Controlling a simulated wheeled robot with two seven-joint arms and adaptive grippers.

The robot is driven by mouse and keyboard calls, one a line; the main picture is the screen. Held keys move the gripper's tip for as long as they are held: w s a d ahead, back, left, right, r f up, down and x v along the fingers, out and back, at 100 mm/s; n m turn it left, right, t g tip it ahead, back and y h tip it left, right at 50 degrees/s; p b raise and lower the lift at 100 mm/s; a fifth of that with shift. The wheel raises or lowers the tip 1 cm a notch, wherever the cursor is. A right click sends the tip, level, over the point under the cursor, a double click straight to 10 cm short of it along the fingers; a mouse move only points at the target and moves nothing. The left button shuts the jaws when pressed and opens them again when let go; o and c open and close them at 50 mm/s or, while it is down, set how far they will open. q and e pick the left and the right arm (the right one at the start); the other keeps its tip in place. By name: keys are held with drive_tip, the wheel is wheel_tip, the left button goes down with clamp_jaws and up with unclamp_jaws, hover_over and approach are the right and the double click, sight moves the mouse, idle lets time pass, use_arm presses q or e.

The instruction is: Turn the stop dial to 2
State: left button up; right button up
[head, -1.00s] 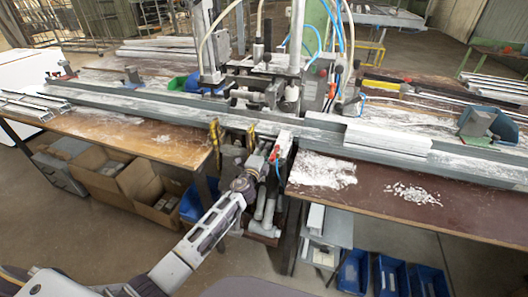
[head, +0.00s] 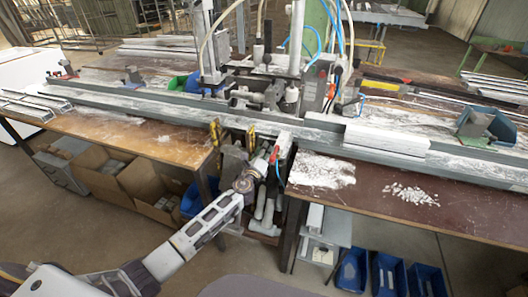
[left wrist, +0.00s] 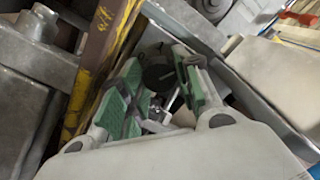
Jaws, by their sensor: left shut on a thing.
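My left gripper (head: 262,163) reaches in from the lower left to the front of the clamp machine, in the gap between the two bench tops. In the left wrist view its green-padded fingers (left wrist: 158,78) are shut on a dark round knob, which I take to be the stop dial (left wrist: 155,74). A small bright metal part shows just below the dial, between the fingers. The fingers cover much of the dial, and I cannot read its setting. In the head view the dial is hidden by my gripper and too small to make out. My right gripper is not in view.
A worn yellow upright (left wrist: 92,70) stands close left of my fingers, with a grey metal block (left wrist: 35,68) beyond it. A long grey rail (head: 170,108) runs along the benches. A white profile (head: 388,138) lies right of the machine. White shavings (head: 322,170) lie on the right bench.

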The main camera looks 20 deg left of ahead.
use_arm(q)
drive_tip(key=shift+f, duration=0.15)
drive_tip(key=o, duration=0.7)
drive_tip(key=shift+o, duration=0.2)
drive_tip(key=s, duration=1.2)
drive_tip(key=shift+a, duration=0.2)
idle(0.6)
